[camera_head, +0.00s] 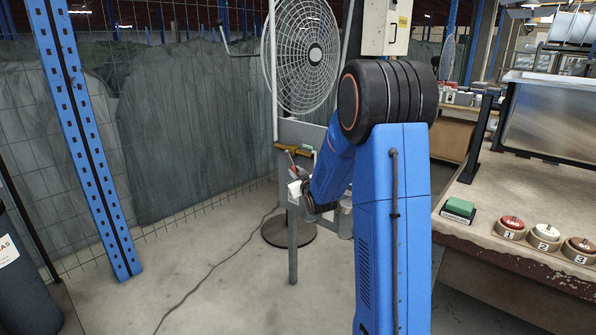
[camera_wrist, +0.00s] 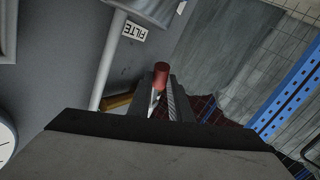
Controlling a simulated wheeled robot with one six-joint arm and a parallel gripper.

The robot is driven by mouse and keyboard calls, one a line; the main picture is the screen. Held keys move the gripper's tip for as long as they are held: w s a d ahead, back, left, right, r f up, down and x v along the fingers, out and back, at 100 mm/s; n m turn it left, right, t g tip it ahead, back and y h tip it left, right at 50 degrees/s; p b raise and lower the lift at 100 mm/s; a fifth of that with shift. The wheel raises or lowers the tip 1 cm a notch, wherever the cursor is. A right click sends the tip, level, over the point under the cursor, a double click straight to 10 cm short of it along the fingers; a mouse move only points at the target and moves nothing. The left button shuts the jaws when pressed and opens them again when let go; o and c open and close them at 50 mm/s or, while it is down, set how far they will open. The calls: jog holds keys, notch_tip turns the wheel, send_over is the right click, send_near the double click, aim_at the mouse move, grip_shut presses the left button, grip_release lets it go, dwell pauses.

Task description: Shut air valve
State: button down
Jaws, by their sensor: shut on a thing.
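The air valve shows in the head view as a brass-coloured fitting (camera_head: 290,147) on a grey panel, with a small red-tipped lever (camera_head: 291,157) below it. In the wrist view the lever's red end (camera_wrist: 158,72) stands between my fingers, with a silvery shank under it. My gripper (camera_head: 296,184) is at the lever in the head view, at the end of my blue arm. In the wrist view my gripper (camera_wrist: 163,92) is shut on the lever. Part of the brass fitting (camera_wrist: 118,101) shows left of the fingers; the rest of the valve is hidden.
A caged fan (camera_head: 302,55) stands behind the panel, and a blue post (camera_head: 82,130) stands left. A workbench (camera_head: 475,198) with numbered buttons is on the right. A cable (camera_head: 208,273) crosses the otherwise open floor.

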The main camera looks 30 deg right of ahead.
jog(key=shift+w+a+f+m+t+h, duration=0.2)
jog(key=shift+w+f+m+t, duration=0.25)
jog(key=shift+t, duration=0.25)
jog(key=shift+w+a+f+m+t+h, duration=0.15)
jog(key=shift+w+f+m+t, duration=0.2)
jog(key=shift+w+m+t, duration=0.25)
jog(key=shift+s, duration=0.1)
jog(key=c, duration=1.6)
grip_release()
jog(key=shift+s, duration=0.1)
